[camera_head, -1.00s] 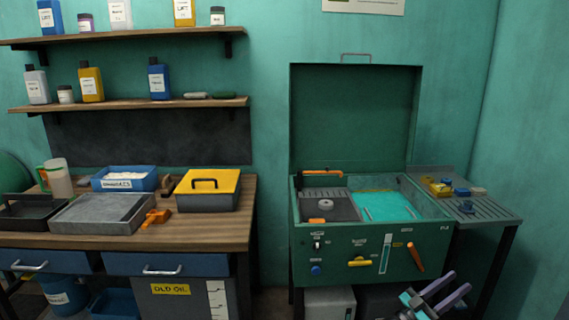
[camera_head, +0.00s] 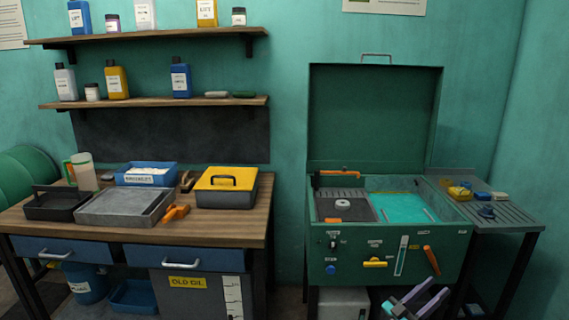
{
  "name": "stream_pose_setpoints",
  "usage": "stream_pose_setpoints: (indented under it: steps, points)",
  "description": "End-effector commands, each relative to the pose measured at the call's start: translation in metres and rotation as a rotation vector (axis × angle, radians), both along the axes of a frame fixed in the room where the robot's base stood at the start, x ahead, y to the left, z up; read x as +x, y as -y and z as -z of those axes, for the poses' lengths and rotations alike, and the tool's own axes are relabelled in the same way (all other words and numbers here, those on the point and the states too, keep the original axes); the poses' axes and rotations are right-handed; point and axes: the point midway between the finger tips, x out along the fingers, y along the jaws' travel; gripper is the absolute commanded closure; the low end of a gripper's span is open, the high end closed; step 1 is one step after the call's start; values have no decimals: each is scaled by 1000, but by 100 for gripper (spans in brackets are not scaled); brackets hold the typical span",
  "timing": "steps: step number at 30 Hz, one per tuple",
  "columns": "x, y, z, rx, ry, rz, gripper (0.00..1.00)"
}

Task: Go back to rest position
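My gripper (camera_head: 424,295) shows at the bottom edge of the head view, in front of the lower part of the green parts washer (camera_head: 340,262). Its two purple-grey fingers point up and to the right, with a gap between them. I see nothing between the fingers. It is apart from the washer's front panel as far as I can tell. The washer's lid (camera_head: 372,120) stands open, and its basin (camera_head: 400,207) holds turquoise liquid.
A wooden workbench (camera_head: 240,225) at left carries trays, a blue bin (camera_head: 147,174) and a yellow-lidded toolbox (camera_head: 226,187). A slatted side shelf (camera_head: 510,215) joins the washer at right. Two wall shelves (camera_head: 150,103) hold bottles. A narrow gap separates bench and washer.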

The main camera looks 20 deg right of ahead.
Motion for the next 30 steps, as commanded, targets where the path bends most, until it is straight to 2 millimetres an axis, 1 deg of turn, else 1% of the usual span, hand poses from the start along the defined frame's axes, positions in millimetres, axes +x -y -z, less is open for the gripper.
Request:
stream_pose_setpoints:
  steps: [1,5,6,8,9,11,12,14,15,17,18,20,21,23,24,27,29,30]
  points:
    - [12,-14,7,1,-16,-33,64]
    - [48,-49,28,17,-79,-144,64]
    - [61,-61,36,28,-103,-188,64]
    - [81,-79,51,47,-143,-260,64]
    - [93,-91,60,62,-167,-309,64]
    - [111,-109,76,86,-207,-382,64]
    - [122,-122,87,105,-233,-431,64]
    - [138,-141,103,134,-273,-504,64]
    - [148,-154,115,154,-301,-553,64]
    - [161,-174,133,188,-343,-625,64]
    - [168,-188,145,211,-371,-670,64]
    - [178,-209,165,248,-416,-738,64]
    - [183,-222,178,275,-445,-781,64]
    - [189,-243,197,313,-491,-842,64]
    - [193,-256,209,341,-521,-880,64]
    - [196,-288,241,412,-598,-968,64]
    - [196,-307,260,457,-646,-1016,64]
    - [194,-319,273,487,-679,-1045,64]
